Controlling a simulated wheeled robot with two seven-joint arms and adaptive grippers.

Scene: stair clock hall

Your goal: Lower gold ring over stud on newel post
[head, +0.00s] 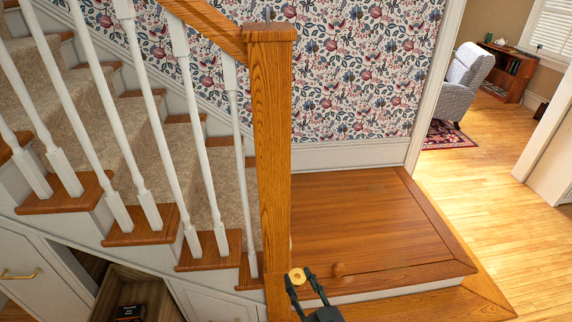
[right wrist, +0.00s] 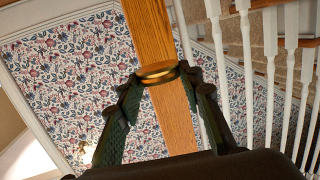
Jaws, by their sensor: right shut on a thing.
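The wooden newel post (head: 270,150) stands upright in the middle of the head view. A small dark stud (head: 267,14) sticks up from its square cap (head: 268,32). My right gripper (head: 299,281) is low in the head view, in front of the post's lower part and far below the cap. It is shut on the gold ring (head: 297,275). In the right wrist view the ring (right wrist: 158,73) sits between the two fingertips, seen nearly edge-on, with the post (right wrist: 150,28) behind it. My left gripper is not in view.
White balusters (head: 147,120) and a sloping handrail (head: 205,28) are left of the post. An open drawer (head: 135,295) is at the lower left. Floor at the right is clear.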

